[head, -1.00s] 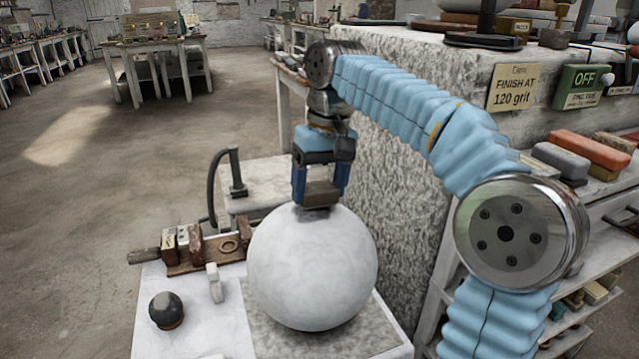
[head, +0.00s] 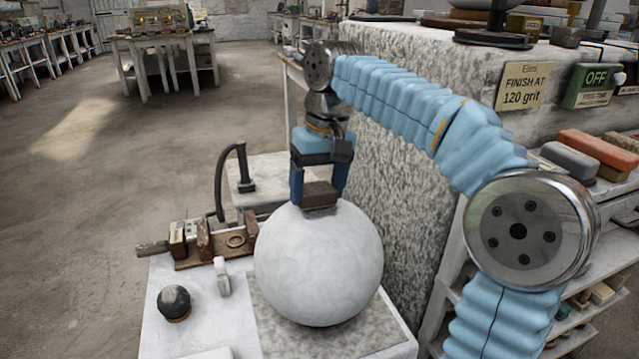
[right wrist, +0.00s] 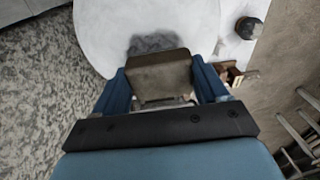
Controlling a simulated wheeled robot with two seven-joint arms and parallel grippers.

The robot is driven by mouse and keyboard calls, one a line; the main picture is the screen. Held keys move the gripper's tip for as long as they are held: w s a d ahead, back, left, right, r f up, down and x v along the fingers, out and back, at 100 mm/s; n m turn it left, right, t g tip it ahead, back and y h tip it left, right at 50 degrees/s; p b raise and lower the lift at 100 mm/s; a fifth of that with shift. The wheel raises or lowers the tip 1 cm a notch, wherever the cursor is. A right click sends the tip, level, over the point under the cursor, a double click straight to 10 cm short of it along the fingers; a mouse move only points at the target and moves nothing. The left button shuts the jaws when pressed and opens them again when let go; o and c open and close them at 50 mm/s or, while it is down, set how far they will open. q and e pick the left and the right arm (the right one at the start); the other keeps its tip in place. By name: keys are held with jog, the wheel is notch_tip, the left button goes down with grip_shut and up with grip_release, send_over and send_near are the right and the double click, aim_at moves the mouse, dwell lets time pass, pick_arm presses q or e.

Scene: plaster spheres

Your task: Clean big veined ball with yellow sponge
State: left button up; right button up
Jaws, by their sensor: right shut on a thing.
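The big ball (head: 319,265) is pale whitish grey with faint mottling, on a grey speckled slab on the white table. My right gripper (head: 319,190) points down over its top, shut on a dull olive-brown block (head: 319,196), which appears to be the sponge but looks brownish rather than yellow. The block seems to touch the top of the ball. In the right wrist view the block (right wrist: 161,76) sits between the blue fingers, beside a dark grey patch (right wrist: 152,42) on the ball (right wrist: 110,35). My left gripper is out of view.
A small dark ball (head: 174,302) on a brown base, a white upright piece (head: 222,280) and a wooden rack (head: 215,243) stand left of the big ball. A stone block (head: 405,150) rises behind at right. Shelves with coloured blocks (head: 590,147) are far right.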

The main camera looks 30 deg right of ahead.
jog(key=shift+s+d+f, duration=0.1)
jog(key=shift+s+d, duration=0.05)
jog(key=shift+d, duration=0.85)
jog(key=shift+s+d, duration=0.15)
jog(key=shift+d, duration=0.8)
jog(key=shift+a+f, duration=0.1)
jog(key=shift+a, duration=0.05)
jog(key=shift+w+a, duration=0.15)
jog(key=shift+a, duration=0.85)
jog(key=shift+w+a, duration=0.15)
jog(key=shift+a, duration=0.85)
jog(key=shift+s+d, duration=0.15)
jog(key=shift+d, duration=0.95)
jog(key=shift+s+d, duration=0.15)
jog(key=shift+d, duration=0.9)
jog(key=shift+a, duration=0.1)
jog(key=shift+w+a+r, duration=0.2)
jog(key=shift+a+r, duration=0.7)
